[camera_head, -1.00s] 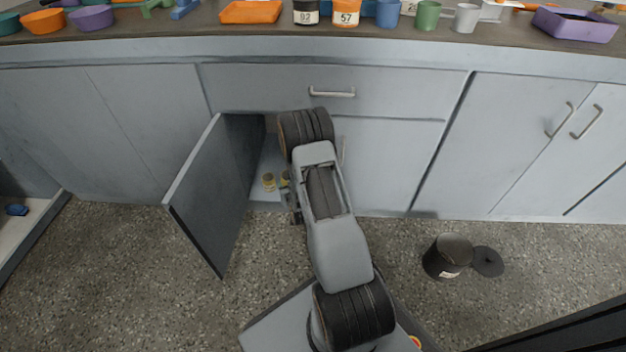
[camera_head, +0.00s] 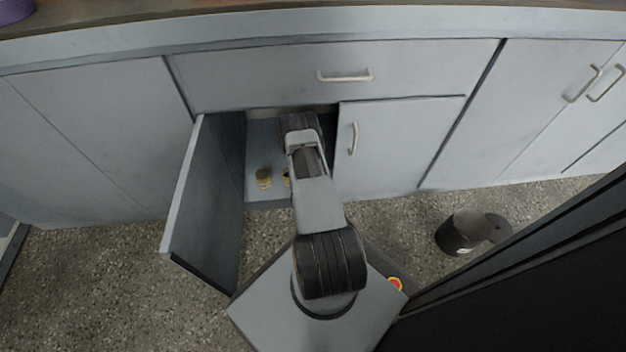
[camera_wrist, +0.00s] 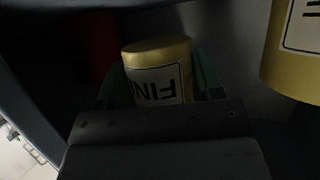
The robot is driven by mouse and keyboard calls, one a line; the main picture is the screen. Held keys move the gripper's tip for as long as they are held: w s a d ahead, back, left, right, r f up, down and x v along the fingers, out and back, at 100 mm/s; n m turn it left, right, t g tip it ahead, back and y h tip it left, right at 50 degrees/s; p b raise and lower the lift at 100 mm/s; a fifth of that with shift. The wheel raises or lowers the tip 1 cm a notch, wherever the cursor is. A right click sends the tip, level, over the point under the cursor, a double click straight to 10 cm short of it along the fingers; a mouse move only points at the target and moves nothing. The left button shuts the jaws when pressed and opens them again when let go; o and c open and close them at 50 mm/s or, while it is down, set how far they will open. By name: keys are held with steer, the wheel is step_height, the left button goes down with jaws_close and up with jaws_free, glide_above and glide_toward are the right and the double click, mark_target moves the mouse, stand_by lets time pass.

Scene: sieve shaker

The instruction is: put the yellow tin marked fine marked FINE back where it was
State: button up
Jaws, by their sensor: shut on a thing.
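The yellow tin marked FINE (camera_wrist: 157,55) is between the green fingers of my gripper (camera_wrist: 160,80) in the wrist view. Its white label reads upside down, with the last letter cut off. My gripper is shut on it, inside the dark cabinet. A second yellow tin with a white label (camera_wrist: 290,60) is close at the right edge of the wrist view, apart from my gripper. In the head view, a yellowish tin (camera_head: 263,178) stands on the cabinet floor (camera_head: 262,140). A sliver of another tin shows beside my arm. My arm hides the gripper there.
The cabinet door (camera_head: 205,205) hangs open left of my arm. A closed door (camera_head: 400,150) bounds the opening on the right, with a drawer (camera_head: 330,85) above. A dark red thing (camera_wrist: 97,45) shows dimly in the wrist view. A black bin (camera_head: 460,232) stands on the floor.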

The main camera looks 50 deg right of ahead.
steer(key=shift+f+b, duration=0.95)
steer(key=shift+f, duration=1.25)
steer(key=shift+f, duration=0.2)
steer(key=o, duration=1)
steer(key=shift+c, duration=0.2)
